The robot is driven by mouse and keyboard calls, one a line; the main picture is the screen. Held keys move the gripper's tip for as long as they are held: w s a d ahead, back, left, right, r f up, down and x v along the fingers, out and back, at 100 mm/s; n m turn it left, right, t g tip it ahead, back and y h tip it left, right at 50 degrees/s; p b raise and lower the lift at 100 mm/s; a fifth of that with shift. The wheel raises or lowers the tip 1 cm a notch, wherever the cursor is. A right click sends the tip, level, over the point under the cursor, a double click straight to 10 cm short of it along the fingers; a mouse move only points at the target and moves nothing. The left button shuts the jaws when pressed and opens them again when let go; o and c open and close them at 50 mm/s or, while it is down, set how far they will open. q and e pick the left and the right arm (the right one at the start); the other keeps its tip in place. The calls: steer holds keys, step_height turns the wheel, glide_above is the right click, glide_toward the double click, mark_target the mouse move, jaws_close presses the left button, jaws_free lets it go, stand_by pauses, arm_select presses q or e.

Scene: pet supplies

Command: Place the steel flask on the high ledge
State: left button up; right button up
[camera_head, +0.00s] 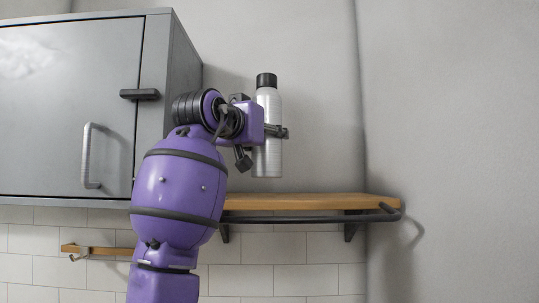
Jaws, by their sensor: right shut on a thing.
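The steel flask (268,158) is a silver bottle with a black cap, upright in the head view. My right gripper (272,131) is shut on its middle, and one finger shows in front of the flask. The high ledge (315,201) is a wooden shelf on dark brackets with a dark rail along its front. The flask's base appears a little above the ledge's board, with a gap showing between them. My purple right arm hides the left part of the ledge. My left gripper is not in view.
A grey cabinet (75,100) with a metal handle (88,157) stands left of the ledge, close to my arm. A wooden hook rail (98,251) is on the tiled wall below. The ledge's visible right part is bare, ending near the right-hand wall (455,150).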

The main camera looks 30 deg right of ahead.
mark_target(269, 153)
steer(key=shift+w+d+f, duration=0.2)
steer(key=shift+d+f, duration=0.1)
steer(key=shift+f, duration=0.05)
steer(key=f, duration=0.3)
steer(key=shift+d+p, duration=0.2)
steer(key=shift+p, duration=0.1)
steer(key=shift+w+f, duration=0.1)
steer(key=shift+f, duration=0.15)
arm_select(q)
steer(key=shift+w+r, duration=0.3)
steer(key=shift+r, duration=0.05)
arm_select(e)
steer(key=shift+f, duration=0.2)
steer(key=o, duration=1.5)
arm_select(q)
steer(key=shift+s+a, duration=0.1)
